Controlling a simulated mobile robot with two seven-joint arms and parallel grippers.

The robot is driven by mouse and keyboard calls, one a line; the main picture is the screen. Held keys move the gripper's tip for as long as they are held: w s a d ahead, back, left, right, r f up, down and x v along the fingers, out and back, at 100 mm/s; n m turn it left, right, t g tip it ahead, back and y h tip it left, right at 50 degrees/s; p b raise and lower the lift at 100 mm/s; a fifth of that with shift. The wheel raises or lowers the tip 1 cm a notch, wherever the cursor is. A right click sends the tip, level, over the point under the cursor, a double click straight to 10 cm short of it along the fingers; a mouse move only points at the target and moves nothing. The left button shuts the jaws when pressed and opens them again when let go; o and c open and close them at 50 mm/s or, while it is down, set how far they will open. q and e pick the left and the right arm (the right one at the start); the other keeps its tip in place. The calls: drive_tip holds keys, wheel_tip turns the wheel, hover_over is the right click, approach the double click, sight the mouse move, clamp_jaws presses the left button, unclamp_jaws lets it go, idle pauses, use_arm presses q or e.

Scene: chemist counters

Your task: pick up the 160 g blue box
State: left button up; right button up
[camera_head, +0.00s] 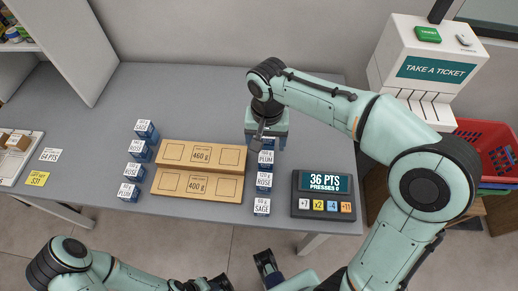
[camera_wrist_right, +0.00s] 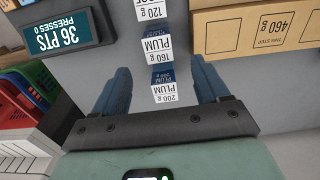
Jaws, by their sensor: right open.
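The 160 g blue box, labelled PLUM (camera_wrist_right: 158,48), stands in a column of small blue boxes. In the head view its PLUM label (camera_head: 265,158) shows just in front of my right gripper (camera_head: 266,138). In the right wrist view my right gripper (camera_wrist_right: 161,70) is open, pointing down, with one finger on each side of the column. The 200 g PLUM box (camera_wrist_right: 163,92) lies nearest the palm there; the gripper hides it in the head view. No box is visibly gripped. My left arm's end (camera_head: 208,285) is at the bottom edge; its fingers are not clear.
Further boxes, including the 120 g ROSE (camera_head: 264,180) and a SAGE box (camera_head: 262,206), continue the column toward the front. Wooden steps marked 460 g (camera_head: 203,156) and 400 g (camera_head: 197,185) stand left of it. A points display (camera_head: 324,183) reads 36 PTS at right.

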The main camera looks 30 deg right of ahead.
sight(267, 159)
drive_tip(key=f, duration=0.4)
drive_tip(key=f+b, duration=0.1)
drive_tip(key=f, duration=0.1)
drive_tip(key=shift+s+f, duration=0.2)
drive_tip(key=shift+s, duration=0.2)
drive_tip(key=f, duration=0.4)
drive_tip(key=f+b, duration=0.1)
drive_tip(key=f, duration=0.1)
drive_tip(key=shift+w+d+f, duration=0.1)
drive_tip(key=shift+w+f, duration=0.1)
drive_tip(key=shift+w, duration=0.1)
drive_tip(key=c, duration=1.2)
